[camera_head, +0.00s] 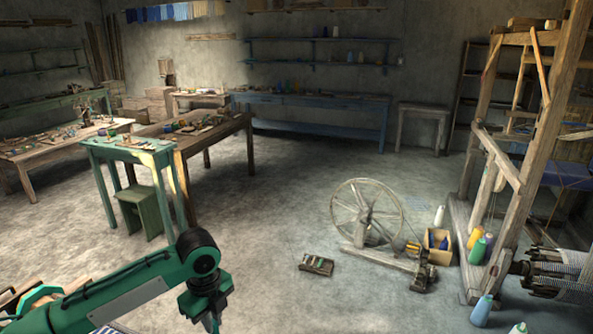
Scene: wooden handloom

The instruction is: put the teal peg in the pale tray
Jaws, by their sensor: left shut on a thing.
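My left arm comes in from the lower left, and my left gripper (211,322) points down at the bottom edge. Its fingertips are cut off by the frame. I cannot make out a teal peg or a pale tray for certain anywhere in view. My right gripper is not in view.
A spinning wheel (368,213) stands on the floor, with a small dark tray of greenish pieces (316,265) and a box (437,243) near it. A loom frame (547,150) is at right. A green table (130,150) is at left.

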